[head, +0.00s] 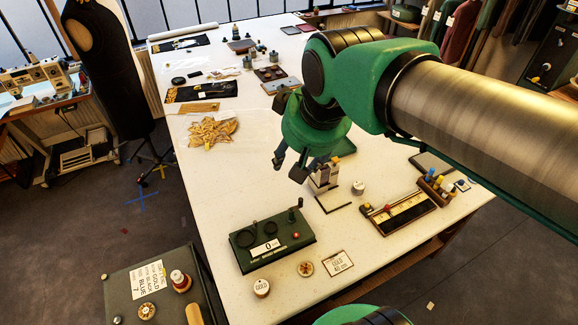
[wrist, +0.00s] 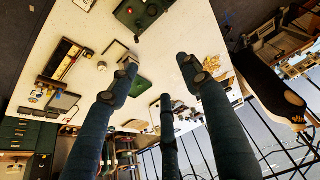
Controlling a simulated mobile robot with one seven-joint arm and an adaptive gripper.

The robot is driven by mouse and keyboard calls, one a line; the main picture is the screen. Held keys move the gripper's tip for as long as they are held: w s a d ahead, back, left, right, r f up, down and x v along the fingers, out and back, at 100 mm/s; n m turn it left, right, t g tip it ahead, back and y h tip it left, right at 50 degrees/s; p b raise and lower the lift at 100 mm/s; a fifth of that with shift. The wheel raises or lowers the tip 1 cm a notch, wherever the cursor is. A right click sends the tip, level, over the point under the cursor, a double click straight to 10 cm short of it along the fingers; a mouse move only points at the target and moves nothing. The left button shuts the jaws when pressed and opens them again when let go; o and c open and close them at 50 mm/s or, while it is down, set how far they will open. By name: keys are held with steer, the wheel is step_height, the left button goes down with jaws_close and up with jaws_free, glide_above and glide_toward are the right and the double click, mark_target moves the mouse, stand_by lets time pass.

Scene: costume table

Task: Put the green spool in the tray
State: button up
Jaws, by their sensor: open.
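My gripper (head: 291,168) is open and empty above the middle of the table in the head view. Its spread fingers also show in the wrist view (wrist: 157,75), with nothing between them. I cannot make out a green spool for certain in either view. A wooden tray-like holder (head: 384,224) with a ruler-like strip stands at the table's right, with several small coloured spools or knobs at its far end. A flat green piece (head: 346,147) lies partly hidden behind my gripper; the wrist view shows it too (wrist: 140,87). I cannot tell whether it is the tray.
A green machine (head: 292,245) with a "0" label stands at the near left of the table. A small stand (head: 327,184) and a white cylinder (head: 359,188) are near my gripper. A yellowish pile (head: 212,131) lies left. A side box (head: 125,290) carries spools.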

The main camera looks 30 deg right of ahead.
steer(key=s+a+f, duration=0.1)
steer(key=s+f, duration=0.1)
steer(key=s, duration=0.4)
steer(key=shift+s+a+f, duration=0.25)
steer(key=shift+a, duration=0.1)
steer(key=shift+f, duration=0.1)
step_height(320, 180, down, 13)
steer(key=b, duration=1.3)
stand_by(0.4)
